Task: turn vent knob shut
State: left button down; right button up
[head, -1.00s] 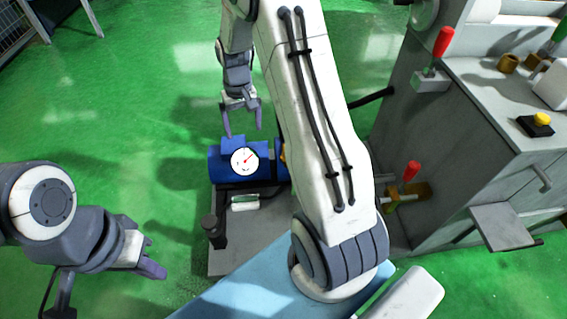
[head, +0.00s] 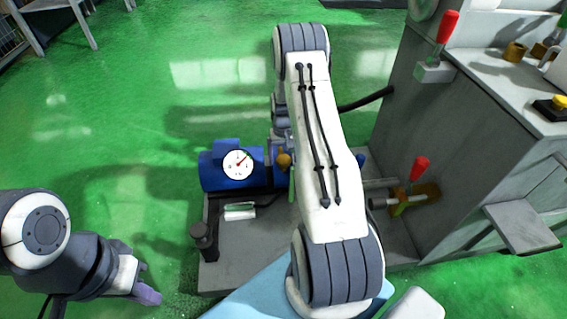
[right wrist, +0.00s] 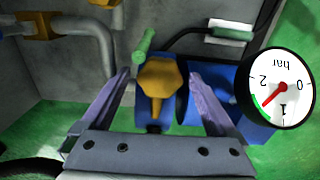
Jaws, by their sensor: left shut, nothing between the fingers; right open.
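The vent knob appears to be the yellow-orange faceted knob (right wrist: 160,82) on the blue pump unit. In the right wrist view it sits between the two fingers of my open right gripper (right wrist: 159,76), with a gap visible on each side. Contact is not visible. In the head view the knob (head: 284,160) shows just left of my right arm, which hides most of the right gripper. A pressure gauge (head: 238,164) on the unit also shows in the right wrist view (right wrist: 283,89). My left gripper (head: 150,294) is shut and empty at lower left, away from the unit.
A green handle (right wrist: 145,44) lies just beyond the knob. The blue motor (head: 218,176) stands on a grey base plate (head: 240,245) beside the grey machine cabinet (head: 460,150). A red-handled valve (head: 420,170) is at right. Green floor at left is open.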

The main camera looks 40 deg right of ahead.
jog(key=shift+f, duration=0.45)
